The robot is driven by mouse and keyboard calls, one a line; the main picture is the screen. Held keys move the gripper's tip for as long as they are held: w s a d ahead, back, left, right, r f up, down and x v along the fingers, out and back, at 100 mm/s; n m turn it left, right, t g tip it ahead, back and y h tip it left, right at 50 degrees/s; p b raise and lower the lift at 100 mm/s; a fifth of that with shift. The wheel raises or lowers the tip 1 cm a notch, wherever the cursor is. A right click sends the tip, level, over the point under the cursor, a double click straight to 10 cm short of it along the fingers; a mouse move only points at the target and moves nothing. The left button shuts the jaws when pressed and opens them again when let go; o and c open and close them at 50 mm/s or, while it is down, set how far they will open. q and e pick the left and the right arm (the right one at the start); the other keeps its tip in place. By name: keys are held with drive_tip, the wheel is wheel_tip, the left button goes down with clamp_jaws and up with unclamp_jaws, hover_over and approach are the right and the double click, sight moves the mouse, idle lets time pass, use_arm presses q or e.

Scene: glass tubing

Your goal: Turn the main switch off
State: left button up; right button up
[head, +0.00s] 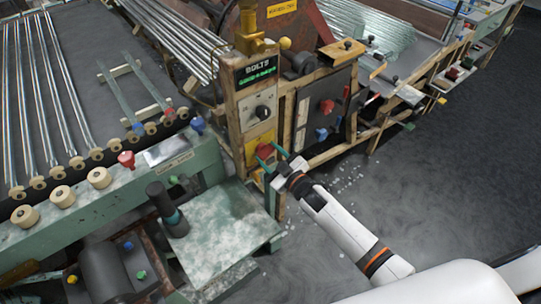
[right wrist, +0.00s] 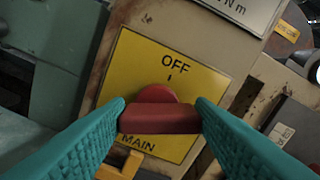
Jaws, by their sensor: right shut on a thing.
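The main switch is a red knob (right wrist: 158,112) on a yellow plate (right wrist: 133,72). In the right wrist view the plate reads OFF at the top, with a small tick under it, and MAIN at the bottom. The knob's bar lies roughly level across the picture, below the tick. My right gripper (right wrist: 160,118) has its two teal fingers shut on the bar's ends, one at each side. In the head view my right gripper (head: 269,155) reaches the lower front of the wooden post, largely covering the switch. My left gripper is not in view.
Above the switch are a black knob (head: 262,112) and a lit BOLTS display (head: 257,71). A dark panel (head: 325,108) with red and blue knobs stands close right. A green bench (head: 215,235) stands left of my right gripper. Open floor (head: 455,185) lies right.

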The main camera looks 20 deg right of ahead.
drive_tip(key=n+b, duration=0.1)
drive_tip(key=n, duration=0.5)
drive_tip(key=shift+s+a+f+n, duration=0.1)
drive_tip(key=shift+n, duration=0.2)
drive_tip(key=n+b, duration=0.2)
drive_tip(key=n, duration=0.4)
drive_tip(key=shift+a, duration=0.1)
drive_tip(key=shift+n, duration=0.4)
drive_tip(key=o, duration=1)
drive_tip(key=b+v, duration=0.1)
drive_tip(key=v, duration=1.1)
drive_tip(key=shift+b, duration=0.35)
